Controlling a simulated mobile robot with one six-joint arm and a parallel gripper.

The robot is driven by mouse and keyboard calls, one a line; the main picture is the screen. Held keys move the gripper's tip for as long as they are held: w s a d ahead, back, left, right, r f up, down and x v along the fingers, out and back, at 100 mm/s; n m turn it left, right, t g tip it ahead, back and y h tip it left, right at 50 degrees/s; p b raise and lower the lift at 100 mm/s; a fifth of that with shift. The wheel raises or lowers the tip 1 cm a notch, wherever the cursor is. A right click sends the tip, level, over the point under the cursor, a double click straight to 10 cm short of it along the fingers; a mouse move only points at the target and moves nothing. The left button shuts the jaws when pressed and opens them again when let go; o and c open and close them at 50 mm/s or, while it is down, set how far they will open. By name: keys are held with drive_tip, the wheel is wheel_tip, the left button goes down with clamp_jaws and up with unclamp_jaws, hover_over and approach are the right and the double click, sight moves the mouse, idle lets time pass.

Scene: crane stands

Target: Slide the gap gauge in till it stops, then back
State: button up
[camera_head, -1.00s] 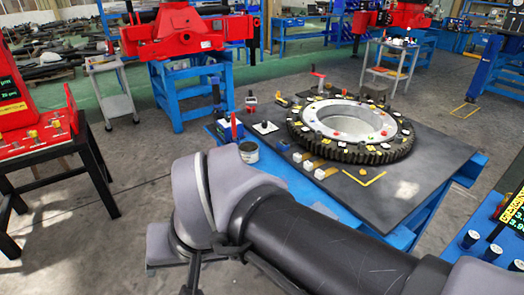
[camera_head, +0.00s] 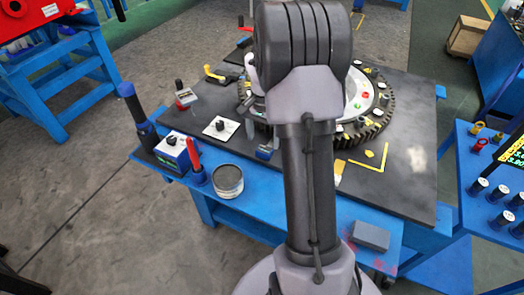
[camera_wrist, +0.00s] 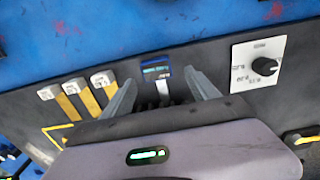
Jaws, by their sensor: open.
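A small dark device with a blue edge and a lit display (camera_wrist: 156,69), which looks like the gap gauge, lies on the dark tabletop in the wrist view. My gripper (camera_wrist: 160,82) is open, its two grey fingers to either side of the device; I cannot tell whether they touch it. Dark narrow parts show between the fingers below the display. In the head view, my arm hides much of the toothed ring (camera_head: 384,122) and my fingers are not clear. A blue-grey block (camera_head: 266,152) beside the arm there is probably the same device.
A white plate with a black knob (camera_wrist: 259,64) lies right of my gripper in the wrist view. Three white blocks on yellow strips (camera_wrist: 75,101) lie to its left. A round can (camera_head: 228,182) and a red-handled tool (camera_head: 194,160) stand on the blue front ledge.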

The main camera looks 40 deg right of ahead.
sight(265, 149)
drive_tip(key=f, duration=0.3)
drive_tip(key=f+b, duration=0.1)
drive_tip(key=shift+s+a+f, duration=0.1)
drive_tip(key=shift+s+f, duration=0.1)
drive_tip(key=shift+s, duration=0.15)
